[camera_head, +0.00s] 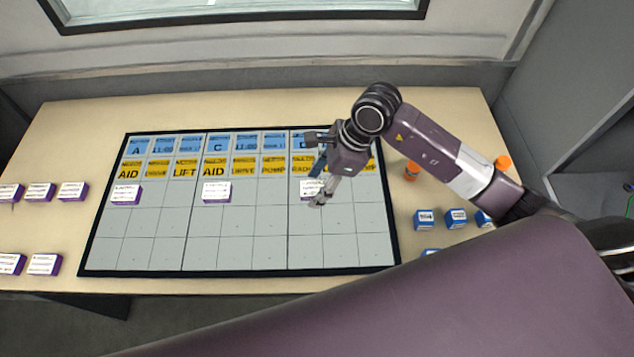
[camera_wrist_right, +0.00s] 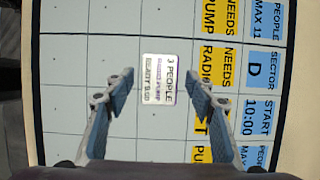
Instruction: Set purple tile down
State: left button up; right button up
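A purple tile with a white label reading "3 PEOPLE" (camera_wrist_right: 160,78) lies on the grey grid board (camera_head: 250,252), in the row just below the yellow tiles, under section D. In the head view the tile (camera_head: 306,188) is partly hidden by my right gripper (camera_head: 316,187). In the right wrist view my right gripper (camera_wrist_right: 158,78) is open, with its fingertips on either side of the tile and a visible gap at each side. Two other purple tiles, one at the left (camera_head: 126,194) and one in the middle (camera_head: 216,191), lie in the same row. My left gripper is not in view.
Several purple tiles (camera_head: 72,191) lie on the table (camera_head: 60,130) left of the board. Blue blocks (camera_head: 424,219) and orange items (camera_head: 411,171) stand to its right. Blue tiles (camera_head: 220,145) and yellow tiles (camera_head: 214,168) fill the upper rows. The lower rows are empty.

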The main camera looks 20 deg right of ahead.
jog(key=shift+r, duration=0.2)
jog(key=shift+d+r, duration=0.15)
jog(key=shift+r, duration=0.1)
jog(key=b+v, duration=0.1)
jog(key=v, duration=1)
jog(key=shift+r, duration=0.2)
jog(key=shift+s+d, duration=0.1)
